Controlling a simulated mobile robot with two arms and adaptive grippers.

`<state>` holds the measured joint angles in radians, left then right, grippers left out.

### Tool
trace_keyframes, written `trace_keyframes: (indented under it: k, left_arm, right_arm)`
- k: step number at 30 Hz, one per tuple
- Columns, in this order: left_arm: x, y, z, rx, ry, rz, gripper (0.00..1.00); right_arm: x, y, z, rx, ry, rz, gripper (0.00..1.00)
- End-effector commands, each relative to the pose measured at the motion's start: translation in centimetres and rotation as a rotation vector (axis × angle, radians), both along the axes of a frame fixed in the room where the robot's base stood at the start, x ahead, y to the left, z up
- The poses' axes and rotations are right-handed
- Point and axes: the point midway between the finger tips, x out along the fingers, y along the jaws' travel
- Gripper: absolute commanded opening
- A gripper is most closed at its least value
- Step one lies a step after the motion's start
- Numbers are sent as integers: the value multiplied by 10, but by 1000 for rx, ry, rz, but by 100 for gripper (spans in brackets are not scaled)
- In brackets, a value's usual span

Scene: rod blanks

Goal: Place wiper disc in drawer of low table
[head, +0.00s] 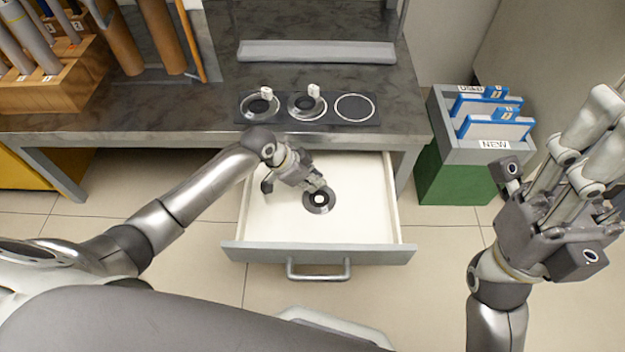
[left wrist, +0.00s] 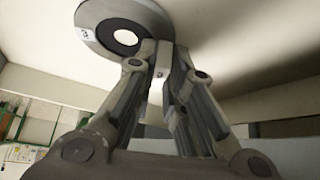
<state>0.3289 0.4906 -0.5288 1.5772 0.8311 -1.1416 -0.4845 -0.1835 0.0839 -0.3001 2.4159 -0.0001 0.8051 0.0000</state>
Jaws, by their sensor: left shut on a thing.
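The wiper disc (head: 319,207) is a dark grey ring with a pale centre. My left gripper (head: 318,188) is shut on its rim, above or inside the drawer. The head view does not clearly show whether the disc touches the drawer floor. In the left wrist view the disc (left wrist: 97,12) shows large between the fingertips, with a small white numbered tag. The white drawer (head: 270,225) of the low table (head: 190,112) is pulled open and otherwise looks empty. My right gripper (head: 606,105) is raised at the right, apart from the table, its fingers spread and empty.
A dark plate (head: 332,120) on the table holds two tagged discs at left and middle; its right ring spot is empty. A wooden rack (head: 60,95) with rods stands at the left. A green-and-grey bin (head: 455,170) with blue-edged folders stands right of the table.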

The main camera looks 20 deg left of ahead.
Motion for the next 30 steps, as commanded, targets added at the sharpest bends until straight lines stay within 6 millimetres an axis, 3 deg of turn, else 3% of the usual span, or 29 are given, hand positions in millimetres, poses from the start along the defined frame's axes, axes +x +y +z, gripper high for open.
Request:
trace_keyframes:
  k: [5,6,10,21,24,30]
  left_arm:
    - [0,0,-3,-1,1,0,0]
    - [0,0,-2,0,0,0,17]
    - [0,0,-2,-1,1,-1,33]
    - [0,0,1,0,-1,-1,33]
    - [-3,5,11,1,-2,0,33]
    - [-15,20,46,2,-1,1,33]
  right_arm:
    - [0,0,0,0,0,0,37]
    - [0,0,0,0,0,0,37]
    - [0,0,0,0,0,0,37]
    - [0,0,1,0,-1,0,37]
    - [-1,0,7,2,-3,1,37]
    - [-5,-2,-4,5,79,4,37]
